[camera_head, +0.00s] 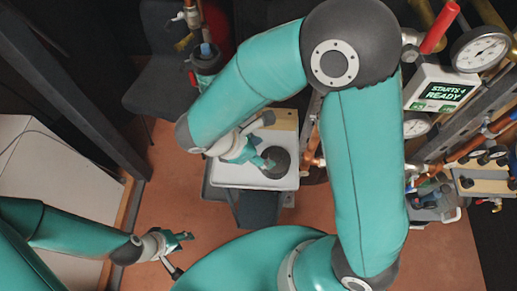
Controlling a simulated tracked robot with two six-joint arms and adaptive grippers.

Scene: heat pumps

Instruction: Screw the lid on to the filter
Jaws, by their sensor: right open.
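A dark round disc (279,166), probably the lid, lies on a white-topped stand (230,176) in the middle of the head view. My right gripper (268,141) is over this stand with its fingers spread. One fingertip is at the disc's left edge; I cannot tell whether it touches. A dark teal cylindrical housing (207,60) on copper pipework, possibly the filter, stands behind my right forearm at the upper left. My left gripper (183,254) is open and empty over the floor at the lower left, apart from the stand.
A white box (55,185) stands at the left beside a dark upright post (85,105). At the right are pipes, a pressure gauge (481,49) and a display panel (443,92). The reddish floor (178,165) is clear between the box and stand.

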